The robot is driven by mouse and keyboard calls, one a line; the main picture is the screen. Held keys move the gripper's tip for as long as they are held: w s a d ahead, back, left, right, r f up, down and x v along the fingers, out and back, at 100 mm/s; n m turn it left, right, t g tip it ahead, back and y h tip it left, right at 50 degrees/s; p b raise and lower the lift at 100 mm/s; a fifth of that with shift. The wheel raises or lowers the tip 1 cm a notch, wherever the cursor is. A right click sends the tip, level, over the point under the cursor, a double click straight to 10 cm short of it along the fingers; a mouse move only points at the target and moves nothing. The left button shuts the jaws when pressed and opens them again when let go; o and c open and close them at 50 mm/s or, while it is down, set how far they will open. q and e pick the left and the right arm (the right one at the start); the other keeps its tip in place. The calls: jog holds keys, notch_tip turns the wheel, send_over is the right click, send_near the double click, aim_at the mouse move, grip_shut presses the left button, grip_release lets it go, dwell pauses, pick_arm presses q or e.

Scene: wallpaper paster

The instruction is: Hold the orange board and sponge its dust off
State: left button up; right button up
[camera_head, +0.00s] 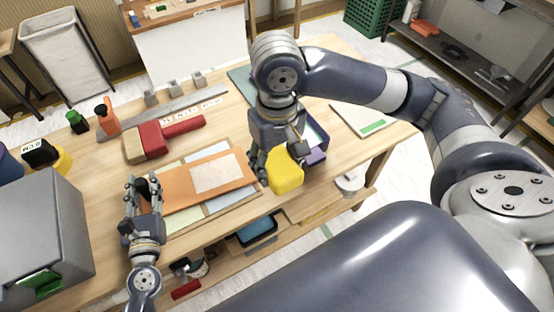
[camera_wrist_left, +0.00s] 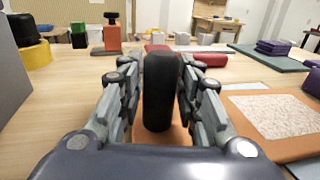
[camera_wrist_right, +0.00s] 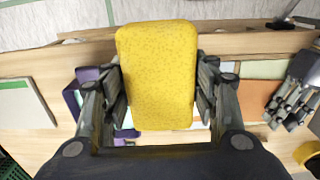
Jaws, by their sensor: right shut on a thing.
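The orange board (camera_head: 178,188) lies flat on the table, with a pale speckled dust patch (camera_head: 216,173) on its right part. In the left wrist view, a black upright handle (camera_wrist_left: 160,90) rises from orange at the board's near end. My left gripper (camera_head: 142,184) is around this handle, one finger on each side, with narrow gaps showing. My right gripper (camera_head: 281,156) is shut on the yellow sponge (camera_head: 286,175), to the right of the board and apart from the dust patch. The sponge also shows between the fingers in the right wrist view (camera_wrist_right: 157,75).
A red-and-tan brush (camera_head: 165,138) lies behind the board. A grey box (camera_head: 38,225) stands at the left. A purple tray (camera_head: 318,153) is behind the sponge. Pale sheets (camera_head: 232,199) lie around the board. The table's front edge runs close by.

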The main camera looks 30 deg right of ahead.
pick_arm(q)
jog(key=shift+o, duration=0.5)
jog(key=shift+v, duration=0.95)
jog(key=shift+w, duration=0.1)
jog(key=shift+x, duration=0.9)
grip_shut()
